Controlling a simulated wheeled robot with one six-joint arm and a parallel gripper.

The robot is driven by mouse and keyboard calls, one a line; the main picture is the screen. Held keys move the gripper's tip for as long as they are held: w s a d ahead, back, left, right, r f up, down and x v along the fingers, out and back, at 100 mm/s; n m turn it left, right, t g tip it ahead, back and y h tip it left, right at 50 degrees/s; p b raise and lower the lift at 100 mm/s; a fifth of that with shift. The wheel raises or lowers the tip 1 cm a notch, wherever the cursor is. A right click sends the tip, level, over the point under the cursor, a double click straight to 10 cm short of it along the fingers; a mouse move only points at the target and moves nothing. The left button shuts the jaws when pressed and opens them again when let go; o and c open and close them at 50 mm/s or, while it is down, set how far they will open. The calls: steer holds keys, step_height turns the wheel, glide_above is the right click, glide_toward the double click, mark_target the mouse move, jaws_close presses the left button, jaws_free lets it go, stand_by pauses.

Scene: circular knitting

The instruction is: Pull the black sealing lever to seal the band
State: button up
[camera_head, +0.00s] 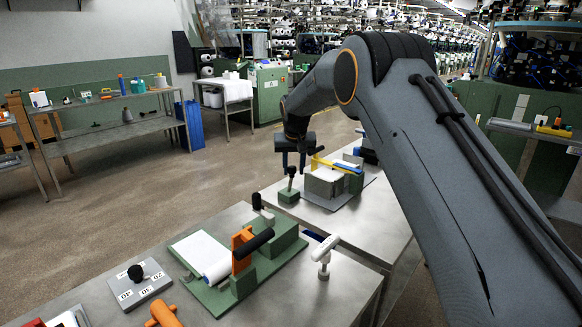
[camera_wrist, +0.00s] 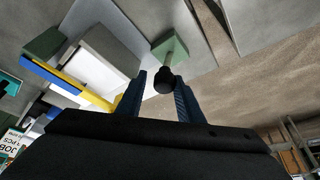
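The black sealing lever (camera_head: 291,173) stands on a small green base (camera_head: 288,195) on the far table. In the wrist view its black ball knob (camera_wrist: 164,83) shows at the centre, with a pale greenish stem running up to the green base (camera_wrist: 165,47). My gripper (camera_head: 292,163) is above the lever, pointing down. Its two dark blue fingers (camera_wrist: 160,78) are open, one on each side of the knob in the wrist view. I cannot tell whether either finger touches it. Beside the lever is a grey block (camera_head: 322,181) with a white top, a yellow bar (camera_head: 337,165) and a blue strip.
The near table (camera_head: 352,285) holds a green fixture (camera_head: 215,298) with white sheet and orange bracket (camera_head: 241,246), a white T-shaped handle (camera_head: 323,255) and a grey plate (camera_head: 145,288) with a black knob. My arm covers the right side. Open floor (camera_head: 200,180) lies left of the far table.

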steer(key=shift+w+d+r, duration=0.1)
stand_by(0.3)
steer(key=shift+s+a+r+p, duration=0.1)
steer(key=shift+s+a+p, duration=0.3)
steer(key=shift+s, duration=0.15)
steer(key=shift+s+a+p, duration=0.4)
steer(key=shift+s+a, duration=0.35)
steer(key=shift+s, duration=0.2)
steer(key=shift+s+a+p, duration=0.4)
steer(key=shift+s+a, duration=0.35)
steer(key=shift+s, duration=0.2)
steer(key=o, duration=0.3)
steer(key=shift+o, duration=0.2)
steer(key=p+v, duration=0.3)
steer(key=v, duration=0.2)
steer(key=shift+s+r, duration=0.2)
steer(key=shift+r, duration=0.15)
steer(key=shift+d, duration=0.15)
